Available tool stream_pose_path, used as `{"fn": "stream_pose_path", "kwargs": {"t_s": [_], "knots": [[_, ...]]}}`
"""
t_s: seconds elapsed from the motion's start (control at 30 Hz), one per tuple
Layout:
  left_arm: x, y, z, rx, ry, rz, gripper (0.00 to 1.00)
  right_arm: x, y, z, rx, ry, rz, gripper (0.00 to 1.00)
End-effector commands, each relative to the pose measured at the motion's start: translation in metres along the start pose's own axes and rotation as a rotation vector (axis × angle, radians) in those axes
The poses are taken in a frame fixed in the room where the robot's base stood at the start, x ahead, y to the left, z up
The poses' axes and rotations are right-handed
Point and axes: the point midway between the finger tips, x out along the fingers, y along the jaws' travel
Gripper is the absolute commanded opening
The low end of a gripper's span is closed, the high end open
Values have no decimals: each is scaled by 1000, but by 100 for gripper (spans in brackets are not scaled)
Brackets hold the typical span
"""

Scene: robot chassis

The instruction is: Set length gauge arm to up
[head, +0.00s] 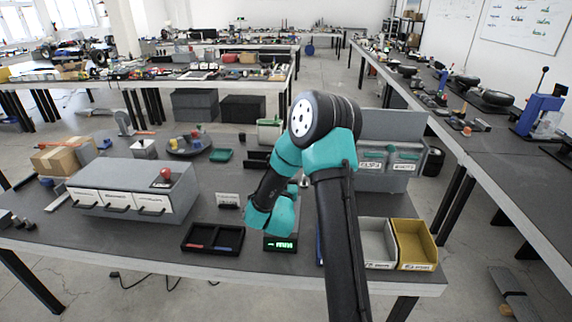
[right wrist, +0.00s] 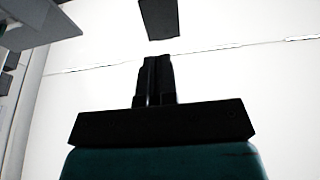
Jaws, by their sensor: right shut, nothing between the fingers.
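The length gauge (head: 281,244) shows as a dark unit with a lit green "- mm" display at the front of the table. My right arm's teal wrist covers the area just above and behind it, so I cannot make out the gauge arm or its position. My right gripper (right wrist: 155,78) is shut and empty in the right wrist view, with its fingers together against a bright pale background. In the head view its fingers are hidden or cannot be made out. A dark block (right wrist: 158,18) lies beyond the fingertips; I cannot tell what it is. My left gripper is not in view.
A grey drawer unit (head: 135,191) stands at left, with a black tray (head: 212,239) to its right. A grey bin (head: 378,246) and a yellow bin (head: 417,246) sit at the front right. A grey cabinet (head: 393,128) stands behind my arm.

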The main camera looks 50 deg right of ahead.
Motion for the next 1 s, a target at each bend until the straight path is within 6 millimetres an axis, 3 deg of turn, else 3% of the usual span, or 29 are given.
{"fn": "stream_pose_path", "kwargs": {"t_s": [0.1,0.3,0.73,1.0], "knots": [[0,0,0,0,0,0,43,20,1,0,1,2,2,0],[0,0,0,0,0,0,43,40,0,0,0,1,1,0],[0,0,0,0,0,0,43,44,0,0,0,-1,0,0],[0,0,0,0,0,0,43,58,0,-1,1,-32,1,0]]}}
